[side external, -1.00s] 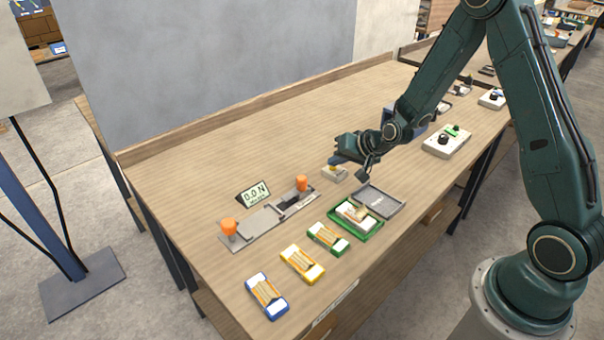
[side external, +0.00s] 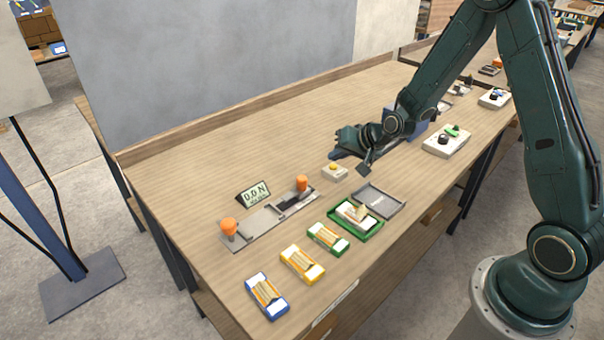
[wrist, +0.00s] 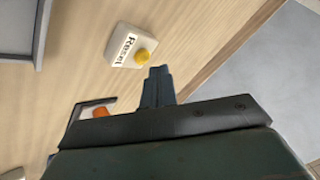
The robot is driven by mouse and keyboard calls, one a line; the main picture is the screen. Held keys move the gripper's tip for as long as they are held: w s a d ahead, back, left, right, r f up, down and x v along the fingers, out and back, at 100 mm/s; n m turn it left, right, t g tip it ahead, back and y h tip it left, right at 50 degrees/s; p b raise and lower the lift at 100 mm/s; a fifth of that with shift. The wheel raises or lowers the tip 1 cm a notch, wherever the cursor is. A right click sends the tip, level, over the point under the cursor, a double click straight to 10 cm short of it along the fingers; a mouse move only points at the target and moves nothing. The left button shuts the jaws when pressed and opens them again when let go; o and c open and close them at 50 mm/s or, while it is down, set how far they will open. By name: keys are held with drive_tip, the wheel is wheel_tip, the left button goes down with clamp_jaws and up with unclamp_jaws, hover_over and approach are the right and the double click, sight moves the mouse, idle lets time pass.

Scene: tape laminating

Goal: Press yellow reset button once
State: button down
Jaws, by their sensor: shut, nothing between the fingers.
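The yellow reset button (side external: 334,166) sits on top of a small pale box (side external: 334,174) on the wooden table. In the wrist view the yellow button (wrist: 142,56) shows clear and uncovered, with the word "Reset" on its box (wrist: 122,46). My gripper (side external: 334,153) is above and just behind the box in the side view, apart from the button. Its fingers (wrist: 158,72) are shut together and empty, close beside the button in the wrist view.
A display reading 0.0 N (side external: 253,194) stands behind a grey fixture (side external: 270,221) with orange knobs. A green tray (side external: 372,229) and a grey tray (side external: 387,205) lie in front. Blue, yellow and green packs line the near edge. The table's back area is clear.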

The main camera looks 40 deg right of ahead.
wheel_tip(320, 180, up, 5)
idle(0.7)
drive_tip(key=shift+r, duration=0.1)
idle(0.5)
drive_tip(key=s+a+r+n+g, duration=0.2)
drive_tip(key=s+a+r+n, duration=0.35)
drive_tip(key=s+r, duration=0.75)
drive_tip(key=s+a+r+n, duration=0.1)
drive_tip(key=s+r, duration=0.1)
drive_tip(key=s, duration=0.7)
drive_tip(key=s+a+r+n+g+h, duration=0.1)
drive_tip(key=s, duration=0.8)
drive_tip(key=shift+r+g, duration=0.3)
drive_tip(key=shift+r, duration=0.05)
